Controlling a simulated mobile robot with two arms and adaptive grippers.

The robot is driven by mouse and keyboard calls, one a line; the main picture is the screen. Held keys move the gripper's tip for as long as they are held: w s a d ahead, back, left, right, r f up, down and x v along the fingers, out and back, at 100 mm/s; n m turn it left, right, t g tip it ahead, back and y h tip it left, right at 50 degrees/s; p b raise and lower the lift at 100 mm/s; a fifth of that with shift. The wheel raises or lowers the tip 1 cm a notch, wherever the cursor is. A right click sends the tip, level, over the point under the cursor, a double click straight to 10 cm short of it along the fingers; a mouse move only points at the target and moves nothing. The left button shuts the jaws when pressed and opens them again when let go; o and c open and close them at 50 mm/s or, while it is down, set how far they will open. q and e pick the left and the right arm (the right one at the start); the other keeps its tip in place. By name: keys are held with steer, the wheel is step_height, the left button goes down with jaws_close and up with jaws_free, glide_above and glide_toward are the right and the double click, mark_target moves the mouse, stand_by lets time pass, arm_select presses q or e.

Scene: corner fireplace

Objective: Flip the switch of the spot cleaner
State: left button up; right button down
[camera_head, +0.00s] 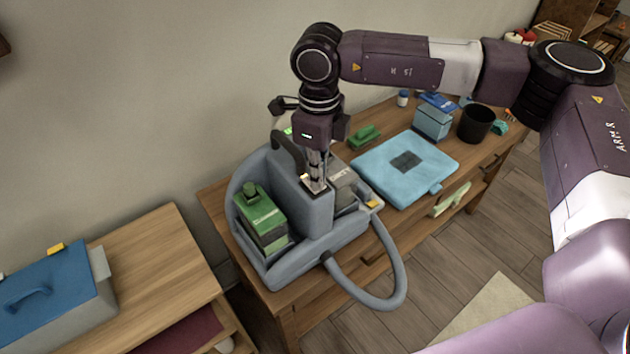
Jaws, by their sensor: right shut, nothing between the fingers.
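The spot cleaner (318,216) is a grey-blue machine standing on the wooden bench. It has a dark curved handle, a green bottle-like tank (262,220) on its left side and a thick hose looping out in front. My right gripper (316,186) points straight down at the top of its central column. The gripper is shut and empty, with its fingertips at or just above a small dark panel there. I cannot tell whether they touch it. The switch is not clearly visible; the fingers cover part of that panel. My left gripper is out of view.
On the bench to the right are a light blue case (425,178), a green brush-like item (364,137), a blue box (432,124) and a dark cup (476,123). A separate low wooden table (165,260) holds a blue-lidded box (50,290). The wall is close behind.

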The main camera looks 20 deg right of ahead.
steer(key=shift+r+p, duration=1.4)
steer(key=shift+r, duration=2)
